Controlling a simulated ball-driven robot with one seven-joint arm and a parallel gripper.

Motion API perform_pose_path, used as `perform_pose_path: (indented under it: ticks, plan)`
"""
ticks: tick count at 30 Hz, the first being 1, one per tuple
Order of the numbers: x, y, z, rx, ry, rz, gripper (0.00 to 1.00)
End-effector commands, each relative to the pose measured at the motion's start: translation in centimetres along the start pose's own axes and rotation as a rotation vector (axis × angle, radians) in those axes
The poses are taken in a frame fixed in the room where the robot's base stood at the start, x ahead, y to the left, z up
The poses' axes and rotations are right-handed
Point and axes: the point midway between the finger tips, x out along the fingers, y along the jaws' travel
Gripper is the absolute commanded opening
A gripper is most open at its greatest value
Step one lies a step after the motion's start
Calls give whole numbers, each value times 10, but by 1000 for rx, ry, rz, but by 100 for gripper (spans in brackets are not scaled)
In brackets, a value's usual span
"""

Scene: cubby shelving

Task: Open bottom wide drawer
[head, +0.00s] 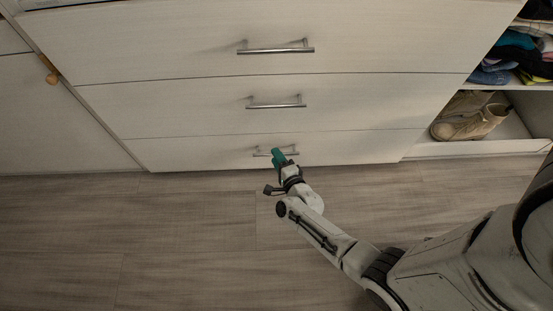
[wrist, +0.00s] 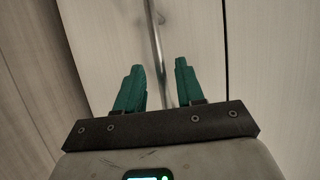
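The bottom wide drawer (head: 370,149) is the lowest of three pale wood fronts in the head view, and it looks shut. Its metal bar handle (head: 291,153) is partly hidden behind my gripper (head: 277,155). In the wrist view the handle (wrist: 155,45) runs down the picture and passes between the two teal fingers of my gripper (wrist: 158,82). The fingers are apart, with a visible gap on each side of the bar. The gripper is open around the handle, and neither finger appears to press on it.
The middle drawer (head: 200,106) and top drawer (head: 150,40) above are shut. Open cubbies at right hold boots (head: 470,122) and folded clothes (head: 515,50). The wood floor (head: 180,235) in front is clear.

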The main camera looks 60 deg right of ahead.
Motion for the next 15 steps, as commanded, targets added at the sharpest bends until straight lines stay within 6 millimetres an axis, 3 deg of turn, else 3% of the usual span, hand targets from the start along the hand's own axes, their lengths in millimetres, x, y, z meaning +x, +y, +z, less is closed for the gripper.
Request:
perform_pose_path:
  ticks: [12, 15]
  plan:
    - [9, -1, 0, -1, 0, 0, 38]
    - [9, -1, 0, -1, 0, 0, 29]
